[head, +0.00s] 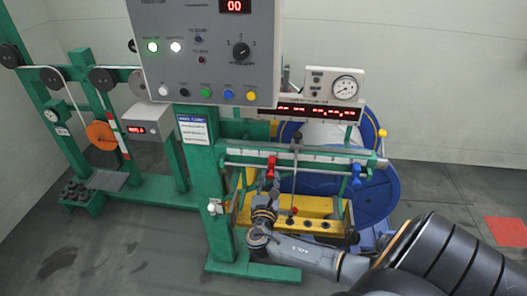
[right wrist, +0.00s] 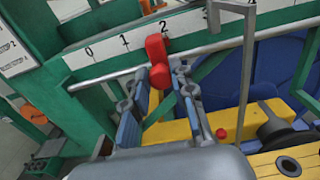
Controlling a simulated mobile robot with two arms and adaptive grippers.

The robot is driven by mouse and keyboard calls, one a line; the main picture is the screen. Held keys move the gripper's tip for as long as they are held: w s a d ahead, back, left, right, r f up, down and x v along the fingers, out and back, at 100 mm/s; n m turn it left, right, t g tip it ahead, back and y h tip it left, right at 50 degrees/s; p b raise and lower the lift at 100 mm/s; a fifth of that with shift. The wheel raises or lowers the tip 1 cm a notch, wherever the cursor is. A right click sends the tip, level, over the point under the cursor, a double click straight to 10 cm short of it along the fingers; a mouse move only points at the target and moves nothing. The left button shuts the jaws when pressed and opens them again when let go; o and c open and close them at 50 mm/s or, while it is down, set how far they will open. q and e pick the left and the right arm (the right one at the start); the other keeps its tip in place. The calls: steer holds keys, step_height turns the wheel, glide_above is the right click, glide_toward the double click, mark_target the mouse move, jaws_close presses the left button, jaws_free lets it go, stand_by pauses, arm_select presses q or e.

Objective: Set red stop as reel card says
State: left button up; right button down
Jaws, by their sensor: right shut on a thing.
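The red stop (head: 271,168) sits on a metal rod below a white number scale (head: 300,156) on the green frame. In the right wrist view the red stop (right wrist: 157,50) is just below the scale's 2 mark. My right gripper (head: 269,184) reaches up from below. In the right wrist view its fingers (right wrist: 160,84) are shut on the lower part of the red stop, one on each side. A card with a blue header (head: 194,129) is on the green post; its text is too small to read. My left gripper is not in view.
A blue stop (head: 356,171) is farther right on the rod. A grey control box (head: 208,60) hangs above left. A yellow beam (head: 316,222) with a red-knobbed lever (head: 293,211) lies below the rod. A large blue reel (head: 380,190) stands behind.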

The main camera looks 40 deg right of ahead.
steer(key=c, duration=1.1)
jaws_free()
steer(key=v, duration=1.2)
